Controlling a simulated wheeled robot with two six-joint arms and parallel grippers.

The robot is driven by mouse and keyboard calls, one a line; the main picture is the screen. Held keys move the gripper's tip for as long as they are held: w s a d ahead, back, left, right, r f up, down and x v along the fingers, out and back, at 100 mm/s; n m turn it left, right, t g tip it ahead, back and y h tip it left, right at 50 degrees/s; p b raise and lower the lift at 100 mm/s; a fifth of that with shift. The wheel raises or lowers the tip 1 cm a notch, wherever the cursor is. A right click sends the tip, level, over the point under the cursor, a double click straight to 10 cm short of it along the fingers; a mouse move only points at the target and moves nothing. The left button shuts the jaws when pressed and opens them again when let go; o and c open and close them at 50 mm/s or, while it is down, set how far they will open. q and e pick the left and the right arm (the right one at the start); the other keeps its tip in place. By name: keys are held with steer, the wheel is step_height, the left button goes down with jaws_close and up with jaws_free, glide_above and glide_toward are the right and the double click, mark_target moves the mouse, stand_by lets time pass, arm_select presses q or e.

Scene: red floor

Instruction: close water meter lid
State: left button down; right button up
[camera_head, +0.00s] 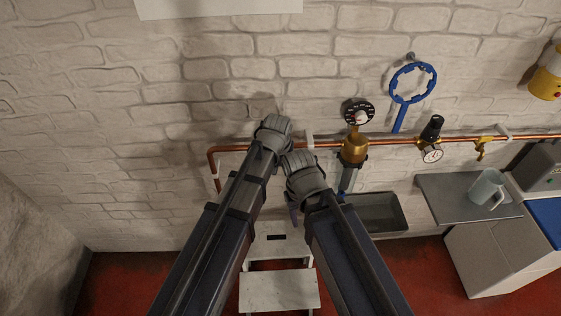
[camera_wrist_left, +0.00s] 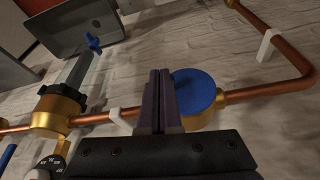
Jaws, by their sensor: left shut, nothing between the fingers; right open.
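The water meter shows in the left wrist view as a round brass body (camera_wrist_left: 203,121) with a blue disc-shaped lid (camera_wrist_left: 197,90). The lid lies over the brass body, but whether it sits fully flat I cannot tell. My left gripper (camera_wrist_left: 160,75) is shut and empty, its dark fingers in front of the lid's left edge; contact is unclear. In the head view my left gripper (camera_head: 275,128) is at the copper pipe by the wall and hides the meter. My right gripper (camera_head: 303,172) is open, lower and just right of it, its fingers mostly hidden.
A copper pipe (camera_head: 390,141) runs along the brick wall, with a brass filter (camera_head: 354,150) and a pressure gauge (camera_head: 432,154) right of my grippers. A blue ring wrench (camera_head: 402,99) hangs above. A grey basin (camera_head: 378,212) and a white step stool (camera_head: 279,290) are below.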

arm_select(q)
steer(key=shift+w+a, duration=0.1)
steer(key=shift+w+a+r, duration=0.1)
steer(key=shift+w+a, duration=0.3)
steer(key=shift+a, duration=0.15)
arm_select(e)
steer(key=shift+s+r, duration=0.1)
steer(key=shift+s, duration=0.05)
steer(key=shift+d, duration=0.1)
arm_select(q)
steer(key=s+d+r+p, duration=0.1)
steer(key=s+r+p, duration=0.6)
steer(key=r+p, duration=0.2)
steer(key=shift+s+d+r+p, duration=0.15)
steer(key=shift+s+r+p, duration=0.25)
steer(key=shift+p, duration=0.15)
arm_select(e)
step_height(320, 180, up, 10)
steer(key=d, duration=0.1)
steer(key=shift+s+d, duration=0.2)
steer(key=shift+s, duration=0.1)
